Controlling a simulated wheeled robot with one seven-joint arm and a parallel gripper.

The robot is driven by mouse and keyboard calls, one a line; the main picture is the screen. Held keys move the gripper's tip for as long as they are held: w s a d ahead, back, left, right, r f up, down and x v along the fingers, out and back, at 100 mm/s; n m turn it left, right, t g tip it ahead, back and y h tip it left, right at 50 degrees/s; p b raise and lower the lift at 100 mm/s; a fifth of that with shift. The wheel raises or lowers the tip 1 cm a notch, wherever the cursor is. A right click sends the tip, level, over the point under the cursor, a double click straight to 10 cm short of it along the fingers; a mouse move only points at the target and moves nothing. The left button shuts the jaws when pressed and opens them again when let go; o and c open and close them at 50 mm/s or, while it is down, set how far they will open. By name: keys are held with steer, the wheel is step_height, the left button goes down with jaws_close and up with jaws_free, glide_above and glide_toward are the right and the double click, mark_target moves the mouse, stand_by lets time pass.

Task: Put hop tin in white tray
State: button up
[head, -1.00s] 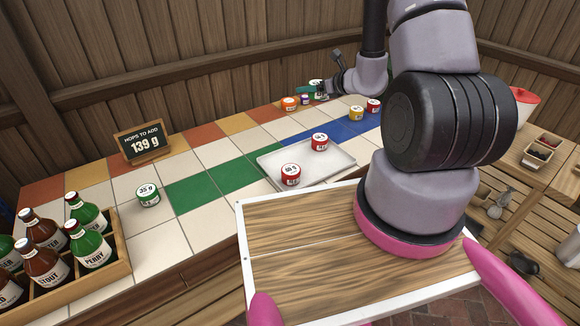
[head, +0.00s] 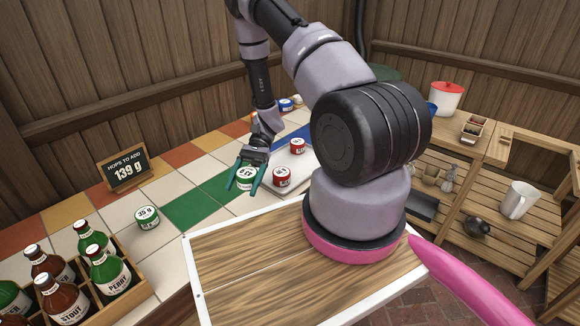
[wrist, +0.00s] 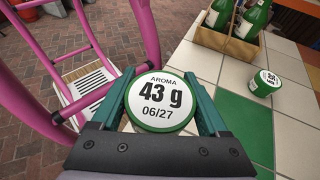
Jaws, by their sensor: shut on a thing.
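My gripper (head: 244,180) is shut on a round green hop tin with a white lid, the 43 g tin (head: 246,184). In the wrist view the tin's lid (wrist: 160,102) reads "AROMA 43 g 06/27" between the teal fingers. The gripper is over the tiled counter, just left of the white tray (head: 300,163); I cannot tell its exact height. The tray holds two red tins (head: 282,177) (head: 297,146) and is partly hidden by my arm. Another green tin, 35 g (head: 147,217), stands on the counter to the left; it also shows in the wrist view (wrist: 264,83).
A sign (head: 127,170) reading "HOPS TO ADD 139 g" stands at the counter's back. A wooden bottle crate (head: 134,278) is at front left. A blue tin (head: 286,104) is at the far end. Green and white tiles around the 35 g tin are clear.

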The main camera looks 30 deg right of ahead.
steer(key=s+d+f+n+g+h, duration=0.2)
steer(key=s+d+n+g+h, duration=0.15)
steer(key=d+n+h, duration=0.4)
steer(key=w+d+n+t+h, duration=0.2)
steer(key=w+d+n+h, duration=0.1)
steer(key=w+n+h, duration=0.1)
steer(key=w+d+n+t+h, duration=0.2)
steer(key=w+d+n+h, duration=0.1)
steer(key=w+n+h, duration=0.1)
steer(key=w+d+n+t+h, duration=0.3)
steer(key=w+d+n+h, duration=0.1)
steer(key=n+h, duration=0.1)
steer(key=shift+w+r+n+h, duration=0.25)
steer(key=shift+n+h, duration=0.1)
steer(key=shift+h, duration=0.1)
steer(key=w+a+r+n+t+h, duration=0.1)
steer(key=w+n+t+h, duration=0.1)
steer(key=w+n+t, duration=0.65)
steer(key=m, duration=0.2)
glide_above(271, 169)
steer(key=shift+g+y, duration=0.3)
steer(key=shift+g, duration=0.1)
steer(key=f, duration=0.5)
steer(key=shift+w+f, duration=0.2)
steer(key=shift+f, duration=2.25)
steer(key=o, duration=1.3)
steer(key=shift+f, duration=0.1)
steer(key=shift+c, duration=0.2)
